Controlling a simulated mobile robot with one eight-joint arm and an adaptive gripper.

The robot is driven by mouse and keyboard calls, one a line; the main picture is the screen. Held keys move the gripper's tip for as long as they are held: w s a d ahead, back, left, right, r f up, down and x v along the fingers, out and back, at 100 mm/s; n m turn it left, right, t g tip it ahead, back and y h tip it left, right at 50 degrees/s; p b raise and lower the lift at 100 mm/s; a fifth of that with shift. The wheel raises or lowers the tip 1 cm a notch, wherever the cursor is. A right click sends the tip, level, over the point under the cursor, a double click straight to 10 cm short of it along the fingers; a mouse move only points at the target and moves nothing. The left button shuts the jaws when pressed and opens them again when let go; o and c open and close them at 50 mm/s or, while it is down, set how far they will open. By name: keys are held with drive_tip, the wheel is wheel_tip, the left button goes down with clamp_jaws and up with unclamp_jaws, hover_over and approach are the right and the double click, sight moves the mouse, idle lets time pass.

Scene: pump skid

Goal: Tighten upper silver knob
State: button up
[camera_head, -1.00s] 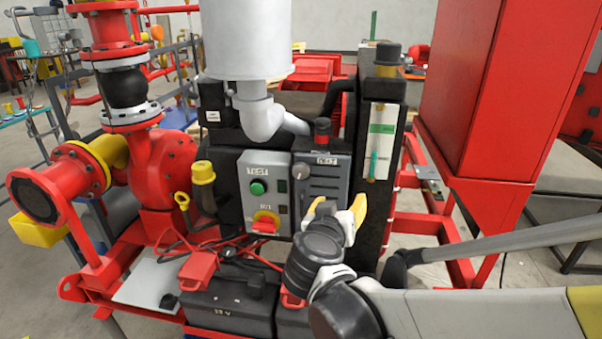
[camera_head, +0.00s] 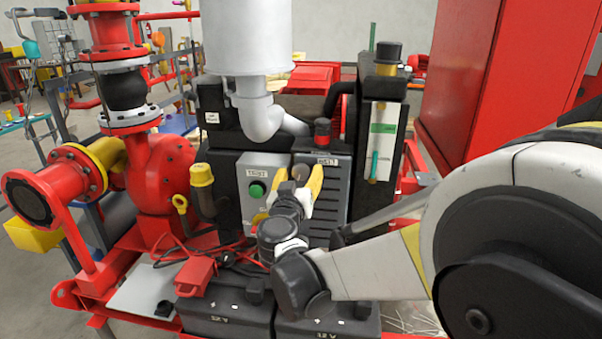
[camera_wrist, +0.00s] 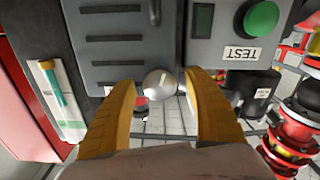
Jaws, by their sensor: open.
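The upper silver knob (camera_wrist: 160,84) is a round metal ball on the upper part of the grey slotted panel (camera_head: 335,188). In the wrist view, which is upside down, it shows between the two yellow fingers of my gripper (camera_wrist: 160,80), with a gap on both sides. The fingers are open and nothing is held. In the head view my gripper (camera_head: 300,176) is up against the panel's upper left area, with the knob (camera_head: 300,171) just visible between the fingertips. A second grey metal piece (camera_wrist: 154,12) shows at the top of the wrist view.
The TEST box with its green button (camera_head: 257,190) is directly left of the panel. Batteries (camera_head: 225,312) sit below. A gauge column (camera_head: 381,150) stands at right.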

drive_tip(key=shift+w+d, duration=0.1)
drive_tip(key=shift+w, duration=0.2)
drive_tip(key=c, duration=1.2)
drive_tip(key=shift+n, duration=1.4)
drive_tip(key=o, duration=1.2)
drive_tip(key=shift+s, duration=0.1)
